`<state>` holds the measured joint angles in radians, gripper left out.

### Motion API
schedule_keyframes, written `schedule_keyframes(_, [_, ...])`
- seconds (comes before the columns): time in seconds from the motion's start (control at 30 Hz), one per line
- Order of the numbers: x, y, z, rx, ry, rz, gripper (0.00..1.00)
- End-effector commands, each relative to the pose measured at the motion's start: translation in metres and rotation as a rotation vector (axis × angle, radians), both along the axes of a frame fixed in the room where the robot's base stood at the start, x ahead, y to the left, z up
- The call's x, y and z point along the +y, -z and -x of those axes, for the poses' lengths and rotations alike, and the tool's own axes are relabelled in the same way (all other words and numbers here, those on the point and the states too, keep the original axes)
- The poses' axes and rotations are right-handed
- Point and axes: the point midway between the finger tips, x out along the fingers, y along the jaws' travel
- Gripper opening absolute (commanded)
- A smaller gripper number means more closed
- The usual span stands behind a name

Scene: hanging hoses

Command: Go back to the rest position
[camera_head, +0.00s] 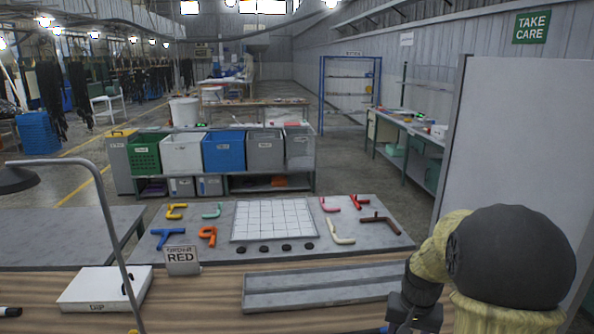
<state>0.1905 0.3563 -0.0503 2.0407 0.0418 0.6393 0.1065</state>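My arm, with yellowish links and a large dark round joint, fills the lower right of the head view. What looks like my gripper (413,312) is a dark shape at the bottom edge, right of the long grey tray (322,287). Its fingertips do not show clearly, so I cannot tell whether it is open or holds anything. A grey board (378,236) beyond the tray carries coloured bent and branched pieces, including a blue one (167,238), an orange one (208,236) and a brown one (381,224). A white grid (273,218) lies in its middle.
A sign reading RED (182,261) stands at the board's front left. A white box (105,289) and a lamp (100,200) are at the left. A tall pale panel (515,145) stands close behind my arm. Bins (223,152) stand beyond the board.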

Motion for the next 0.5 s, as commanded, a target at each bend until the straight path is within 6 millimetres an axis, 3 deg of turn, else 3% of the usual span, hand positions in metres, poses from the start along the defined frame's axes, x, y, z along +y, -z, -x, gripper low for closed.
schedule_keyframes(0.1, [0.036,-0.007,0.036,-0.035,-0.111,0.012,0.52])
schedule_keyframes(0.3, [0.081,-0.009,0.099,-0.094,-0.285,0.034,0.52])
schedule_keyframes(0.4, [0.093,-0.007,0.122,-0.113,-0.346,0.042,0.52])
schedule_keyframes(0.5, [0.097,-0.006,0.132,-0.122,-0.372,0.046,0.52])
